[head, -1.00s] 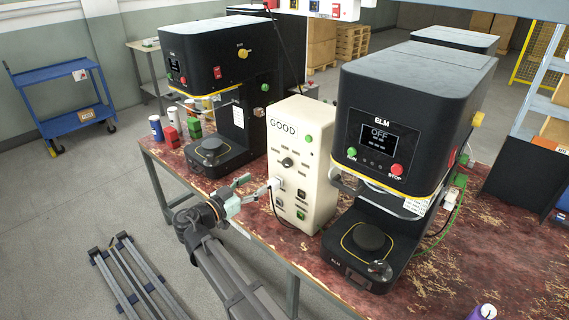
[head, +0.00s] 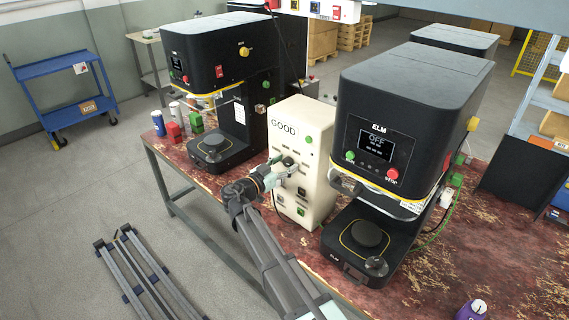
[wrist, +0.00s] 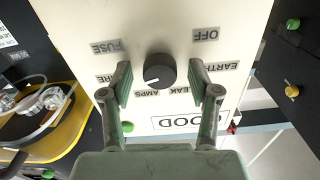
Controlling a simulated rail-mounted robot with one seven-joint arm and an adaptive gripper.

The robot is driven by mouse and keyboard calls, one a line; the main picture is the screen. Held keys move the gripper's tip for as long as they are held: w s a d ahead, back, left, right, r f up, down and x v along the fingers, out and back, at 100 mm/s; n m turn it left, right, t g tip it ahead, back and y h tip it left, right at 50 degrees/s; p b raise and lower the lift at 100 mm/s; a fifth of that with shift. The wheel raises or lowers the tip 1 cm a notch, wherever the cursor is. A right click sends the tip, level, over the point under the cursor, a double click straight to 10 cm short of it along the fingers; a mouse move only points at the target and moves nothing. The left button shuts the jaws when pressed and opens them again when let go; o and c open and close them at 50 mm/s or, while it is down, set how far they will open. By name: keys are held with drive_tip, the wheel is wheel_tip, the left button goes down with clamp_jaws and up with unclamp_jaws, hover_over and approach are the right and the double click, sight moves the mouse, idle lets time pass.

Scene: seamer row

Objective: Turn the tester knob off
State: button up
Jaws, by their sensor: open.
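The tester (head: 318,150) is a cream box marked GOOD, standing on the bench between two black machines. Its round black knob (wrist: 159,71) is in the middle of the wrist view, where the panel appears upside down. Labels ring it: FUSE, AMPS, LEAK, EARTH, and OFF (wrist: 206,35) at upper right. The knob's white mark points to the lower left, away from OFF. My gripper (wrist: 160,82) is open, one finger on each side of the knob in the picture, with gaps showing. In the head view my gripper (head: 281,168) is at the tester's front, partly hiding the knob.
The right ELM machine (head: 390,125) stands close beside the tester, its screen reading OFF. The left ELM machine (head: 220,60) is behind to the left. Red and green blocks and cups stand at the bench's left end.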

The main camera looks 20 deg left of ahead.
drive_tip(key=c, duration=1.2)
drive_tip(key=shift+o, duration=0.2)
